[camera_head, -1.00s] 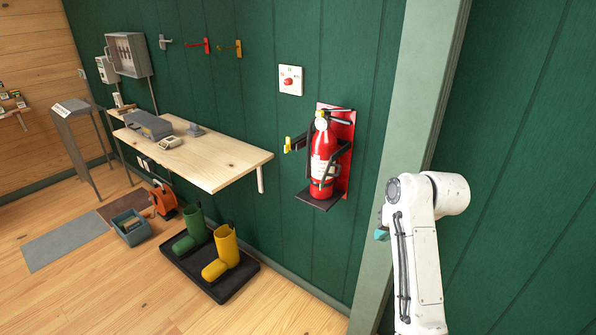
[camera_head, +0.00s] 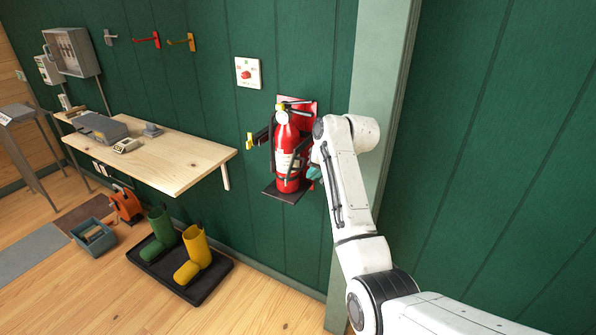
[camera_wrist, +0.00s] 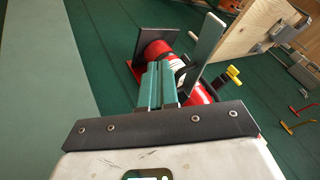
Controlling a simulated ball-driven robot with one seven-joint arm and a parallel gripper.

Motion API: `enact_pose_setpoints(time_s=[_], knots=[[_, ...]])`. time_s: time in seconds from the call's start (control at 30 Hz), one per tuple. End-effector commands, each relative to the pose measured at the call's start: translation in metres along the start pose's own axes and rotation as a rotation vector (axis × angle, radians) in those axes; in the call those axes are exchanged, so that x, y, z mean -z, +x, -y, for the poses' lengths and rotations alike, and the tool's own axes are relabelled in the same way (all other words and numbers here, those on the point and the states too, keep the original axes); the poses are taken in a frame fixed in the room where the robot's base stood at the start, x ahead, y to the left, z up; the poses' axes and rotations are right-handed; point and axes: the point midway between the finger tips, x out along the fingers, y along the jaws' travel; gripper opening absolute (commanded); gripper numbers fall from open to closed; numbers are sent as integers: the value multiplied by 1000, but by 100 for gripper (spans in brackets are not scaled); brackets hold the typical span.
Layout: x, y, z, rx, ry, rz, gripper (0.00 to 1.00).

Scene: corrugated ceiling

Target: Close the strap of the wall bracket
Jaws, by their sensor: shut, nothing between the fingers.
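The wall bracket (camera_head: 279,193) holds a red fire extinguisher (camera_head: 288,150) upright against the wall. Its dark strap (camera_head: 262,134) stands swung out to the left, with a yellow end piece (camera_head: 249,141). In the wrist view the yellow end (camera_wrist: 233,76) is right of the extinguisher (camera_wrist: 158,50). My gripper (camera_head: 314,173) is at the extinguisher's right side, partly behind my arm in the head view. Its teal fingers (camera_wrist: 161,72) are shut and empty, overlapping the extinguisher in the wrist view. Whether they touch it cannot be told.
A wooden bench (camera_head: 170,160) juts from the wall at left, near the strap's open side. A white wall box with a red button (camera_head: 247,73) is above. A pale green post (camera_head: 375,80) stands close right of the bracket. Boots (camera_head: 193,250) stand in a black tray below.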

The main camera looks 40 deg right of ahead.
Motion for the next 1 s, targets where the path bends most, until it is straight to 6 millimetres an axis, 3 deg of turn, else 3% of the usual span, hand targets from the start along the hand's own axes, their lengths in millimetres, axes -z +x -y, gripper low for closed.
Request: enact_pose_setpoints(time_s=[0.07, 0.2, 0.33, 1.0], knots=[[0, 14, 0, -1, 0, 3, 0], [0, 21, 22, 0, -4, 1, 0], [0, 26, 31, -1, -2, -1, 0], [-2, 31, 40, -12, 20, -13, 0]])
